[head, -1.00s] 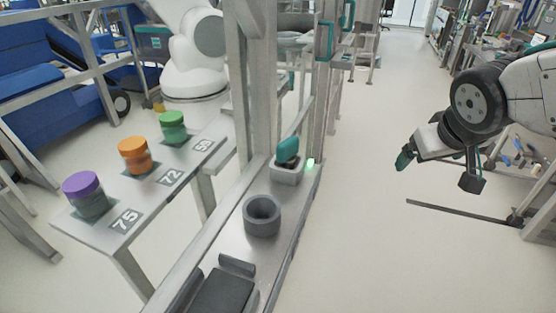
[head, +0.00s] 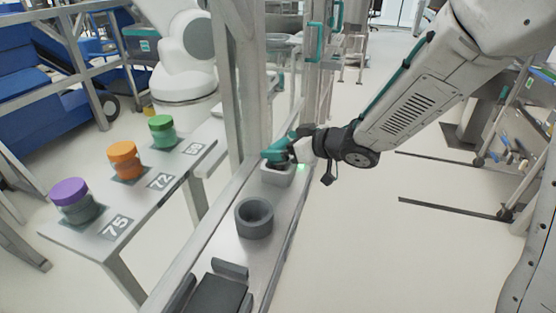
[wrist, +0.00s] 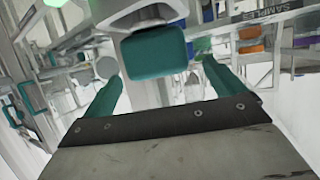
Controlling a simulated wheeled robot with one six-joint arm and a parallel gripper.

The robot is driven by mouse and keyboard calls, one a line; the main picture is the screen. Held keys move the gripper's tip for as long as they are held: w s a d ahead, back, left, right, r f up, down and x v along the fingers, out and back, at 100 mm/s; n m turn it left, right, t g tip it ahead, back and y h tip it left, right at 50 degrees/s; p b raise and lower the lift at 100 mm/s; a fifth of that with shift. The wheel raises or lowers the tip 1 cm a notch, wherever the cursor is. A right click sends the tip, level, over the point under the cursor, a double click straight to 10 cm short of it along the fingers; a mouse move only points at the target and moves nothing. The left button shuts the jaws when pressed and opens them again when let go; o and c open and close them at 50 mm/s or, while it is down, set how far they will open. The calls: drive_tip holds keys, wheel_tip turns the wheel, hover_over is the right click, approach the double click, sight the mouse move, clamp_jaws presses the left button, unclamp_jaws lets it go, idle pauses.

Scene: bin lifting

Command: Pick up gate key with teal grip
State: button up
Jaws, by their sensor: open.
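My gripper (wrist: 162,72) is open, with one teal finger low on each side of the grip. The grip lies roughly between the fingertips or just beyond them, and I cannot tell whether they touch. In the head view my gripper (head: 280,150) reaches from the right to the grey key holder (head: 277,175) on the ledge. Its teal fingers merge with the key grip there, so the key is mostly hidden.
A grey ring-shaped cup (head: 254,220) and a dark tray (head: 217,297) stand on the same ledge, nearer me. A metal post (head: 225,80) rises close beside the key holder. Jars with purple (head: 68,190), orange and green lids stand on a shelf to the left. Open floor lies right.

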drive_tip(key=x, duration=0.4)
drive_tip(key=shift+w+f, duration=0.1)
drive_tip(key=c, duration=1.2)
wheel_tip(320, 180, up, 10)
wheel_tip(320, 180, up, 6)
hover_over(274, 144)
drive_tip(key=w, duration=0.2)
idle(0.5)
